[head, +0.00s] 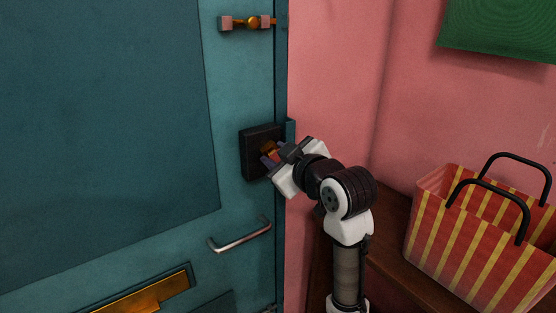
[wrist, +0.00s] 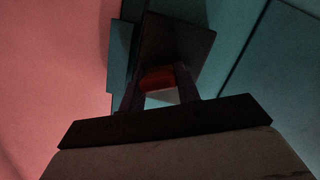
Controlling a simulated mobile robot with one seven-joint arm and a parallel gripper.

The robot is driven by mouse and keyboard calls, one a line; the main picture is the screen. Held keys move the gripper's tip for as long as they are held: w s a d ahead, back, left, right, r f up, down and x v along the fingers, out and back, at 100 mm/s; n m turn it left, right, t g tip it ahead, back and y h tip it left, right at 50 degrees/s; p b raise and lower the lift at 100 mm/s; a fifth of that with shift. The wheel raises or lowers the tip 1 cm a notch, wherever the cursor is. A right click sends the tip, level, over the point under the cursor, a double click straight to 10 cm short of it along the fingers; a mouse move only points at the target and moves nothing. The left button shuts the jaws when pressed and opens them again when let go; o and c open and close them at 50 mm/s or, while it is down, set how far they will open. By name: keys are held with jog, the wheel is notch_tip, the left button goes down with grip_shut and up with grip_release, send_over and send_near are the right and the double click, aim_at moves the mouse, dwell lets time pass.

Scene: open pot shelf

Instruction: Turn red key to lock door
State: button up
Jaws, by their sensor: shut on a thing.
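The teal door (head: 110,120) fills the left of the head view and looks closed against its frame. A dark square lock plate (head: 250,165) sits on the door near its right edge; it also shows in the wrist view (wrist: 175,45). The red key (wrist: 158,78) is at the lock plate, between my fingers; in the head view only a small orange-red part (head: 270,151) shows. My gripper (head: 271,156) is shut on the key, close to the plate. The key's shaft and its exact turn angle are hidden.
A metal door handle (head: 240,235) is below the lock, and a brass bolt (head: 252,22) is above it. A brass letter slot (head: 140,300) is at the lower left. A striped bag (head: 470,240) stands on a wooden bench (head: 395,245) to the right.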

jog(key=shift+b, duration=0.3)
jog(key=shift+f+n+b, duration=0.1)
jog(key=shift+n+b, duration=0.35)
jog(key=shift+n, duration=0.15)
jog(key=shift+n+t+h+b, duration=0.3)
jog(key=shift+n+b, duration=0.2)
jog(key=shift+n, duration=0.1)
jog(key=shift+n+b, duration=0.6)
jog(key=shift+b, duration=0.15)
jog(key=shift+n+t+b, duration=0.3)
jog(key=shift+n+b, duration=0.25)
jog(key=shift+n, duration=0.05)
